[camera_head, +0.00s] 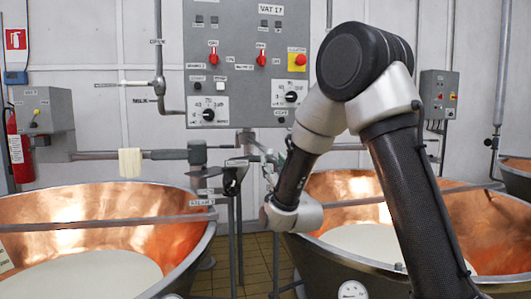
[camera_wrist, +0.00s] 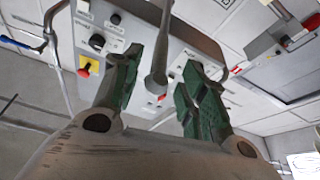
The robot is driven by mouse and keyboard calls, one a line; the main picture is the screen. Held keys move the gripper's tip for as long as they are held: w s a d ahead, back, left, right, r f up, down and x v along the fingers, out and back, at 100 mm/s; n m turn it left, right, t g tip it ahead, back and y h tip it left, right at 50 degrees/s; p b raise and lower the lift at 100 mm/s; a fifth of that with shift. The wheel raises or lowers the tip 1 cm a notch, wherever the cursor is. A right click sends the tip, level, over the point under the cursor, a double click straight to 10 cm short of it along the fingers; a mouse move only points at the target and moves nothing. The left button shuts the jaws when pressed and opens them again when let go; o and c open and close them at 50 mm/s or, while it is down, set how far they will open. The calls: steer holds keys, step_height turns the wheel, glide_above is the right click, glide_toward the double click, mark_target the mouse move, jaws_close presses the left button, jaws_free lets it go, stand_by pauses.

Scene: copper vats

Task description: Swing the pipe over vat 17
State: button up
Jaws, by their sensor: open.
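The pipe (camera_head: 100,155) is a grey horizontal tube with a dark thicker sleeve (camera_head: 167,154), reaching left from a joint (camera_head: 197,152) over the back of the left copper vat (camera_head: 100,208). The label VAT 17 (camera_head: 271,10) is on the grey control panel (camera_head: 245,60) between the left vat and the right copper vat (camera_head: 365,205). My gripper (camera_head: 268,160) is right of the joint, below the panel, partly hidden by pipework. In the wrist view my gripper (camera_wrist: 162,62) has its green fingers apart, with a grey rod (camera_wrist: 157,70) showing between them; contact cannot be told.
A pale cloth (camera_head: 130,162) hangs on the pipe. A horizontal bar (camera_head: 90,223) crosses the left vat. Upright posts and tiled floor (camera_head: 258,258) lie between the vats. A fire extinguisher (camera_head: 18,150) and grey box (camera_head: 45,112) are at left, another box (camera_head: 438,95) at right.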

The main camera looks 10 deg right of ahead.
steer(key=x, duration=0.8)
steer(key=shift+w+r, duration=0.1)
jaws_close()
